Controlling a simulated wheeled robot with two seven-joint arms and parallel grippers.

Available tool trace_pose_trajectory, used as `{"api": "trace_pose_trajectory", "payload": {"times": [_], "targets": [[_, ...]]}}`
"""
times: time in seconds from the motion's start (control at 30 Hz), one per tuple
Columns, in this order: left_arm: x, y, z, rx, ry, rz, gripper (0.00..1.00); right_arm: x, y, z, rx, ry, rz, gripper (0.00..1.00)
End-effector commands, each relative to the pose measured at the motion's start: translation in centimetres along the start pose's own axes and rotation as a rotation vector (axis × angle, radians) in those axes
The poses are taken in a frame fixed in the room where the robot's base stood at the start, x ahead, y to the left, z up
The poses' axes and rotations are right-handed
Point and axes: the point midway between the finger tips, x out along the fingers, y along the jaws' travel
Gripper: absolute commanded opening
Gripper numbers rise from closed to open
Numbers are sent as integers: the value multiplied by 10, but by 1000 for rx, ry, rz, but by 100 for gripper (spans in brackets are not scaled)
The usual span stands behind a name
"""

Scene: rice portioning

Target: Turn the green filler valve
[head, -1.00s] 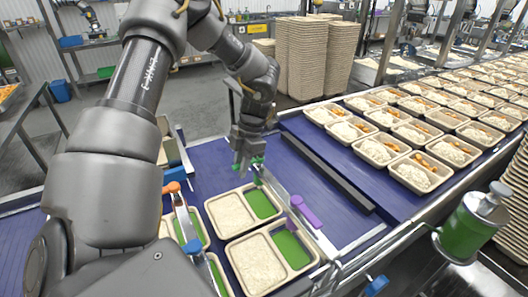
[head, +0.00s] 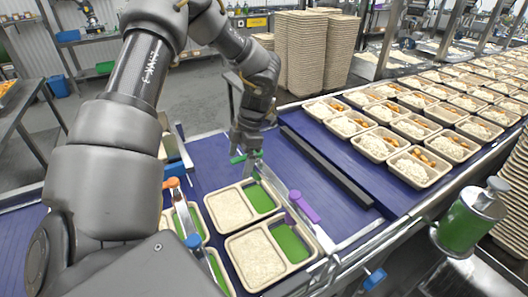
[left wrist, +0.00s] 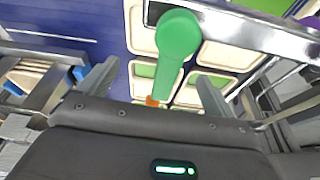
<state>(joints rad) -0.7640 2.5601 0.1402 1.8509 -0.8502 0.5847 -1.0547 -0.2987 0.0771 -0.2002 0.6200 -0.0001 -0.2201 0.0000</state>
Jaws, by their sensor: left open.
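The green filler valve handle (head: 240,157) shows in the head view at the far end of the metal rail above the blue belt. In the left wrist view its round green end and narrow lever (left wrist: 178,42) lie between my finger tips, pointing down toward the palm. My left gripper (head: 246,148) is open and right at the handle, its fingers (left wrist: 157,82) spread on either side of it. Whether a finger touches the lever cannot be told. My right gripper is not in view.
Purple (head: 303,206), orange (head: 171,183) and blue (head: 193,241) handles sit on nearby rails. Trays with rice and green compartments (head: 232,209) stand below on the belt (head: 200,158). Filled trays (head: 418,167) line the right belt. A green canister (head: 466,222) stands at right.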

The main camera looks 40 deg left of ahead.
Motion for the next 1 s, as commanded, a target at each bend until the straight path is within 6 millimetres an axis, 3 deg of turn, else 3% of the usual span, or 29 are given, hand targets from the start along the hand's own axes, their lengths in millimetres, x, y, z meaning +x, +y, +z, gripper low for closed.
{"api": "trace_pose_trajectory", "payload": {"times": [0.17,0.8,1.0], "targets": [[-3,0,0,0,0,0,91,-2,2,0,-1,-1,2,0],[-71,0,-1,0,0,0,91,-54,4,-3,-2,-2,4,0],[-80,0,0,0,0,-1,91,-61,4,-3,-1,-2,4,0]]}}
